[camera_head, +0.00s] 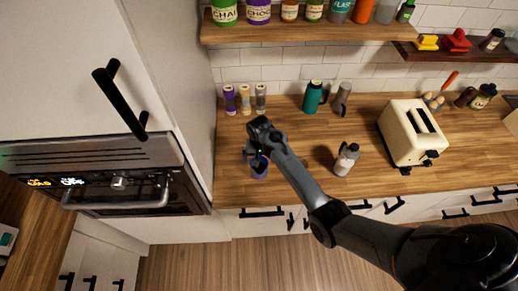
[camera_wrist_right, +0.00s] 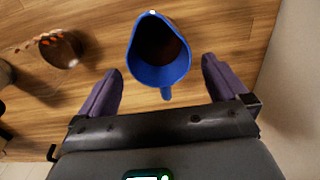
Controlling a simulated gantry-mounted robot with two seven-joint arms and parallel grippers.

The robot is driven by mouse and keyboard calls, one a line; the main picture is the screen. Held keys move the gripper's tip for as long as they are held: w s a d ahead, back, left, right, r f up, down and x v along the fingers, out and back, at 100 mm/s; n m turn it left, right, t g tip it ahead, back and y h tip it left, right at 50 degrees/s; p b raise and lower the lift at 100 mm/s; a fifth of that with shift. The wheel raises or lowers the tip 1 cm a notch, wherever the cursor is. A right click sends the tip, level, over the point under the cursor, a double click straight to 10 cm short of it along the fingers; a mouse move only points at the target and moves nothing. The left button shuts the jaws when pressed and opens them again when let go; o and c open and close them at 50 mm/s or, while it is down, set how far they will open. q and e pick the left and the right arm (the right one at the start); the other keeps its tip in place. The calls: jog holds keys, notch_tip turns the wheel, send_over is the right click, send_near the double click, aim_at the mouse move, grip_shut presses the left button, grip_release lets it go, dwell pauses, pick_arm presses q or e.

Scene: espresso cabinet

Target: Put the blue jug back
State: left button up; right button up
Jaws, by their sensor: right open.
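The blue jug (camera_head: 259,171) stands on the wooden counter near its left end, partly hidden under my right gripper (camera_head: 257,157). In the right wrist view the jug (camera_wrist_right: 150,73) is seen from above, with a dark inside and its handle towards my wrist. My right gripper (camera_wrist_right: 162,66) is open, with one purple finger on each side of the jug's near part. I see gaps between the fingers and the jug; the jug is not gripped. My left gripper is in neither view.
A grey-white bottle (camera_head: 346,160) and a cream toaster (camera_head: 413,134) stand to the right on the counter. Behind are a teal flask (camera_head: 314,97), a grey flask (camera_head: 341,98) and small purple and grey bottles (camera_head: 245,99). A tall cabinet with an oven (camera_head: 118,184) borders the left.

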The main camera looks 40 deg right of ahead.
notch_tip(320, 180, up, 7)
jog(key=s+a+f+n+t+h, duration=0.1)
jog(key=s+a+f+n+t, duration=0.2)
jog(key=s, duration=1)
jog(key=s+a+r+n, duration=0.3)
jog(key=s+a, duration=0.2)
jog(key=s, duration=0.2)
jog(key=s+a+r+n+y, duration=0.1)
jog(key=s+a+r+n, duration=0.2)
jog(key=s, duration=0.4)
jog(key=shift+s+a+t, duration=0.3)
jog(key=shift+s+a, duration=0.05)
jog(key=shift+a, duration=0.55)
jog(key=shift+r, duration=0.1)
notch_tip(320, 180, up, 6)
jog(key=p, duration=0.6)
jog(key=shift+r, duration=0.15)
